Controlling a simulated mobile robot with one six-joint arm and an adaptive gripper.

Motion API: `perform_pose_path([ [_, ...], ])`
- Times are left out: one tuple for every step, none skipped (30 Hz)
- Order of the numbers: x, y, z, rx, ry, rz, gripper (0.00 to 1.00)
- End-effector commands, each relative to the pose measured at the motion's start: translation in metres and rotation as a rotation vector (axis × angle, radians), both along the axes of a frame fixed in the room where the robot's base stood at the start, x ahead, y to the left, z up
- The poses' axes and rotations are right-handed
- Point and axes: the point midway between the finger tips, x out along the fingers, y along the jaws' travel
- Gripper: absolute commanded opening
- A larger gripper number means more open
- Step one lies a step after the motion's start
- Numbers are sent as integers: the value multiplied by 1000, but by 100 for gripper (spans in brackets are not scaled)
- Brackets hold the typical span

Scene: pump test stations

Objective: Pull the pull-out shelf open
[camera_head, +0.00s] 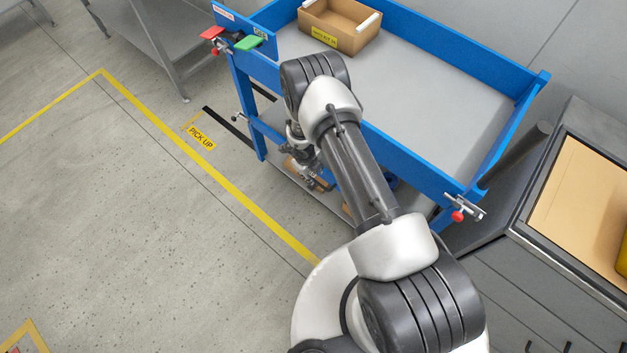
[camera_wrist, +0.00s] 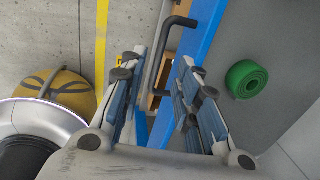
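A dark bar handle (camera_wrist: 179,21) stands off beside that edge. In the wrist view my gripper (camera_wrist: 163,58) is open, its fingers on either side of the lower stretch of the handle. I cannot tell whether they touch it. In the head view my gripper (camera_head: 312,175) is low at the left side of the blue cart (camera_head: 408,157), partly hidden by my arm. The handle cannot be made out there.
A green roll (camera_wrist: 247,80) lies on the grey surface. A cardboard box (camera_head: 340,24) stands on the cart's top. Red (camera_head: 212,33) and green (camera_head: 249,43) clamp handles sit at its far corner. A grey cabinet (camera_head: 530,285) stands right. The floor left (camera_head: 110,220) is clear.

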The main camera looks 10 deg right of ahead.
Motion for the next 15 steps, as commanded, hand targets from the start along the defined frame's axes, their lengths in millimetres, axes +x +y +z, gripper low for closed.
perform_pose_path([
  [0, -2, -15, 0, 1, -1, 30],
  [2, -3, -20, 0, 0, 0, 30],
  [2, -4, -27, 0, 0, 1, 30],
  [3, -4, -32, -1, 1, 1, 30],
  [4, -5, -36, 0, 0, 0, 30],
  [4, -6, -42, 0, 0, 0, 30],
  [4, -6, -45, 0, 0, 0, 30],
  [5, -7, -48, 0, 0, 1, 30],
  [6, -7, -51, 0, -1, 1, 30],
  [6, -8, -53, 0, -1, 0, 30],
  [6, -8, -55, 1, -1, 0, 30],
  [6, -8, -56, 0, 0, 1, 30],
  [6, -9, -57, 0, 0, 1, 30],
  [6, -9, -58, 0, 0, 1, 30],
  [7, -9, -58, 0, 0, 1, 30],
])
